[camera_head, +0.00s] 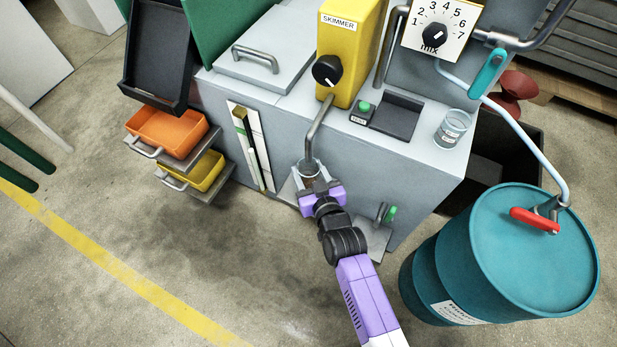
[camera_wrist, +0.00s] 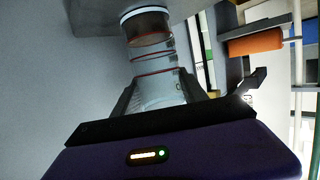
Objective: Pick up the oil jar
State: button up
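The oil jar (camera_wrist: 150,45) is a clear round jar with brown content and thin red lines, seen between my fingers in the wrist view. In the head view a small brownish part of the jar (camera_head: 309,183) shows below the skimmer's bent pipe, largely hidden by my gripper. My gripper (camera_head: 312,174) reaches the jar from the front. In the wrist view its two dark fingers (camera_wrist: 158,88) stand on either side of the jar, very close to its walls. Whether they press on it I cannot tell.
The yellow skimmer (camera_head: 350,50) and its pipe (camera_head: 316,130) are above the jar. A clear beaker (camera_head: 452,129) stands on the grey machine top. A teal drum (camera_head: 500,255) is at right. Orange (camera_head: 168,132) and yellow (camera_head: 203,172) bins are at left. The floor in front is clear.

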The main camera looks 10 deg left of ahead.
grip_shut()
jog(key=shift+r, duration=0.2)
